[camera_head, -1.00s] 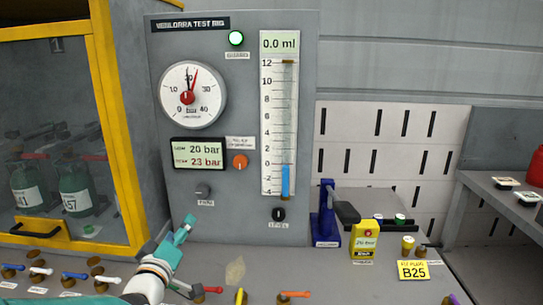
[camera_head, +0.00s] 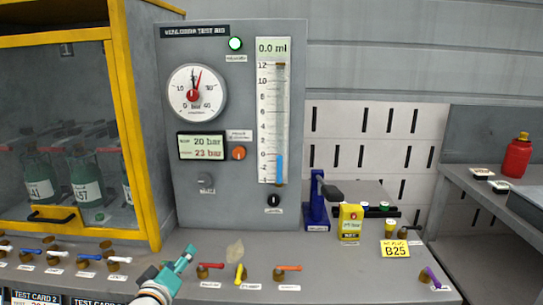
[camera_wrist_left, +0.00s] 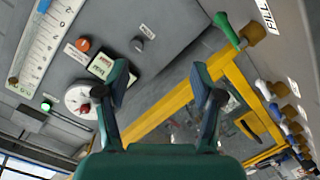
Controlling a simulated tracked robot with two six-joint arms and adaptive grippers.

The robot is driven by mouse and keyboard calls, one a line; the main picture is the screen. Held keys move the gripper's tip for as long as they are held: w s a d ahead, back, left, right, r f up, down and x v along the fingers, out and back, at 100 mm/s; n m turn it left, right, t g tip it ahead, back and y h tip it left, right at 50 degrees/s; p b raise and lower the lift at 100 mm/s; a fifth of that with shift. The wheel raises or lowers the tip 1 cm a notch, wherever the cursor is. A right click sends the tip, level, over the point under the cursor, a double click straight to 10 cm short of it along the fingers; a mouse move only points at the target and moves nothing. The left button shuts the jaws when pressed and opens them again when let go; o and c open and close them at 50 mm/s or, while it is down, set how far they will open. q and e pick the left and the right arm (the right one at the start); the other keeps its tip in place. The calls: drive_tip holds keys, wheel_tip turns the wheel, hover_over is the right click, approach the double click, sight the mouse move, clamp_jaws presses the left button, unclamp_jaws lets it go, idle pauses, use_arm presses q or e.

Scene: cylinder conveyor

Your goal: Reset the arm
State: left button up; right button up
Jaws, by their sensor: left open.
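My left gripper (camera_head: 178,264) shows at the lower left of the head view, teal, raised over the front of the grey bench below the test rig (camera_head: 228,212). In the left wrist view its two fingers (camera_wrist_left: 165,95) stand apart with nothing between them. The rig panel carries a round dial (camera_head: 197,92), a display reading 20 bar and 23 bar (camera_head: 202,146), an orange knob (camera_head: 239,153) and a tall gauge tube (camera_head: 274,120) reading 0.0 ml. A green lamp (camera_head: 236,44) is lit at the top. My right gripper is not in view.
A yellow-framed cabinet (camera_head: 135,130) with green bottles (camera_head: 84,180) stands at the left. Coloured valve handles line the bench front, including a red one (camera_head: 210,266) and a yellow one (camera_head: 240,274). A blue stand (camera_head: 317,205), yellow gauge box (camera_head: 351,222) and B25 card (camera_head: 395,249) are at right.

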use_arm(q)
drive_tip(key=s+f+g, duration=0.1)
drive_tip(key=f, duration=0.3)
drive_tip(key=s+d+f+m+g, duration=0.1)
drive_tip(key=f, duration=0.3)
drive_tip(key=s+d+f+g, duration=0.1)
drive_tip(key=f, duration=0.3)
drive_tip(key=shift+s+d+f+g+h, duration=0.15)
drive_tip(key=shift+s+f+g+h, duration=0.15)
drive_tip(key=s+d+f+m+g+h, duration=0.1)
drive_tip(key=s+d+f+g, duration=0.15)
drive_tip(key=s+f, duration=0.55)
drive_tip(key=s+d+f+m+g, duration=0.15)
drive_tip(key=s+f+g, duration=0.35)
drive_tip(key=f, duration=0.5)
drive_tip(key=s+d+f+m+g+h, duration=0.15)
drive_tip(key=s+f, duration=0.25)
drive_tip(key=s, duration=0.4)
drive_tip(key=s+d+f+m+g, duration=0.1)
drive_tip(key=s+d+f+g, duration=0.15)
drive_tip(key=s, duration=0.65)
wheel_tip(320, 180, up, 12)
drive_tip(key=a+p, duration=0.1)
drive_tip(key=p, duration=1.2)
drive_tip(key=shift+w, duration=0.45)
drive_tip(key=shift+g, duration=0.25)
